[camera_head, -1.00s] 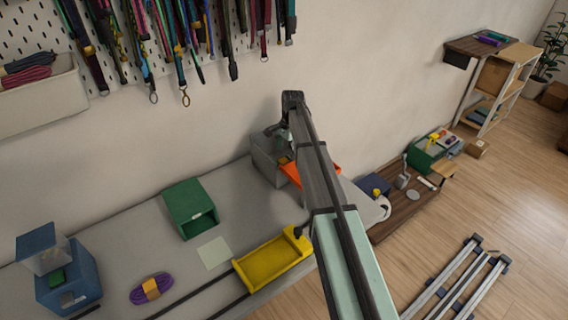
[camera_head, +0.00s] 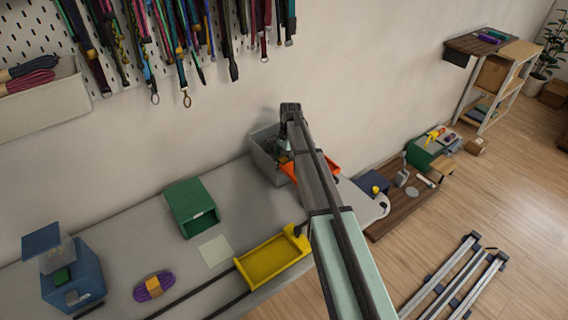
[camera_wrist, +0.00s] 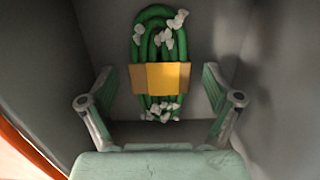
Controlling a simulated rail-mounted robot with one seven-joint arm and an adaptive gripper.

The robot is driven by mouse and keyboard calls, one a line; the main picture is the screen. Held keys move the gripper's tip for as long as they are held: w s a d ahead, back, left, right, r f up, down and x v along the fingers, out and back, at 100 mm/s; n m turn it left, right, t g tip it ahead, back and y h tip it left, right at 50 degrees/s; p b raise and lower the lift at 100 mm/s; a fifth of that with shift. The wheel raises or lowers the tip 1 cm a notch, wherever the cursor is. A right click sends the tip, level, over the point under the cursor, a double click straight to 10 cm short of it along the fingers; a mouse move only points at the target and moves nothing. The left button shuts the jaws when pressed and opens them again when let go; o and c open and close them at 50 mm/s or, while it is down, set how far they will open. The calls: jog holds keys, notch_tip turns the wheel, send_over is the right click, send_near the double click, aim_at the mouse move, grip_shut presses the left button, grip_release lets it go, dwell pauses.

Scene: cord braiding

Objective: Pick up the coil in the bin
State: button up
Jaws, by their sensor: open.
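In the wrist view a green coil (camera_wrist: 158,40) with a yellow-orange band (camera_wrist: 161,77) around its middle lies in the grey bin. Several small white crumpled bits (camera_wrist: 178,19) rest on it. My gripper (camera_wrist: 160,125) is open, with one finger on each side of the coil's lower part, and nothing is held. The fingers appear apart from the coil. In the head view the grey bin (camera_head: 265,158) stands on the bench against the wall, and my arm reaches over it. The coil is mostly hidden there by the bin wall and arm.
An orange tray (camera_head: 323,163) stands right beside the bin. A green box (camera_head: 190,207), a yellow tray (camera_head: 270,262), a purple coil (camera_head: 153,287) and a blue machine (camera_head: 72,278) are along the bench. The bin's grey walls (camera_wrist: 275,60) stand close around my gripper.

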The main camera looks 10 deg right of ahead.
jog(key=shift+f, duration=0.15)
jog(key=c, duration=1.3)
jog(key=shift+c, duration=0.2)
